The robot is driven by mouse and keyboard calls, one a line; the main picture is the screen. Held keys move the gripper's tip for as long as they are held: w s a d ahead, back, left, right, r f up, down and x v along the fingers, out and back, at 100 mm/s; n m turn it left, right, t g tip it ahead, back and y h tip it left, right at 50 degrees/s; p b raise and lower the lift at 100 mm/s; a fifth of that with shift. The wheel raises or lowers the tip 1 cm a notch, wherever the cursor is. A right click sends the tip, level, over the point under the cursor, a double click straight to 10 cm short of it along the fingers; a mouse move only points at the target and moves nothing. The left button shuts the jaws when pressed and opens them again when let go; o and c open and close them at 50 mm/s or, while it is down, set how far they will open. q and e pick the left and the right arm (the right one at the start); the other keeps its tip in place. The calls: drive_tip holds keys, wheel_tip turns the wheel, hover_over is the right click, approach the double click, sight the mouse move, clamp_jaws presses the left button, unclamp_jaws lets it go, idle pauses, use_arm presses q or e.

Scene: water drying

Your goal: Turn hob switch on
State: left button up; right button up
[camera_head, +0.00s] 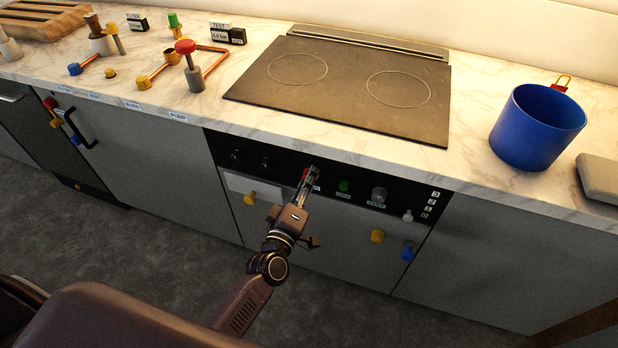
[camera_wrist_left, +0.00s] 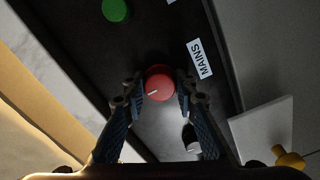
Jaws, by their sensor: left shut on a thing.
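The hob (camera_head: 341,85) is a dark plate with two ring-marked zones, set in the marble counter. Below it, a black control panel (camera_head: 226,144) runs along the cabinet front. My left gripper (camera_head: 309,178) reaches the panel and is shut on a red round knob (camera_wrist_left: 159,83) with a white pointer line. The wrist view shows one finger on each side of it, next to a "MAINS" label (camera_wrist_left: 200,60). In the head view the fingers mostly hide this knob. A green button (camera_head: 343,186) and a grey knob (camera_head: 378,196) sit to its right. My right gripper is not in view.
A blue pot (camera_head: 537,127) stands right of the hob. Pipes with a red-topped valve (camera_head: 187,62) stand to its left. Yellow (camera_head: 377,236) and blue (camera_head: 407,253) handles stick out below the panel. A white plate (camera_wrist_left: 262,130) lies beside the panel in the wrist view.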

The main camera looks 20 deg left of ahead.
use_arm(q)
drive_tip(key=o, duration=1.2)
drive_tip(key=shift+c, duration=0.2)
drive_tip(key=shift+s, duration=0.1)
drive_tip(key=s, duration=1.2)
drive_tip(key=shift+a, duration=0.2)
drive_tip(key=shift+w, duration=0.1)
drive_tip(key=s+f+m+g, duration=0.3)
drive_tip(key=s+f, duration=0.1)
drive_tip(key=f, duration=0.6)
drive_tip(key=s+f+m+g+h, duration=0.1)
drive_tip(key=s+f+m+g, duration=0.25)
drive_tip(key=f, duration=0.75)
drive_tip(key=s+f+m+g, duration=0.2)
drive_tip(key=s+f, duration=0.2)
drive_tip(key=f, duration=0.6)
drive_tip(key=s+a+f+m+g, duration=0.2)
drive_tip(key=s+f, duration=0.3)
drive_tip(key=s, duration=0.4)
drive_tip(key=s+a+f+m+g+y, duration=0.1)
drive_tip(key=s+a+f+m+g, duration=0.1)
drive_tip(key=s+f, duration=0.4)
drive_tip(key=s+a+f+m+g, duration=0.2)
drive_tip(key=s+f+g, duration=0.2)
drive_tip(key=s, duration=0.8)
wheel_tip(320, 180, down, 2)
drive_tip(key=shift+f+y, duration=0.1)
drive_tip(key=shift+y, duration=0.2)
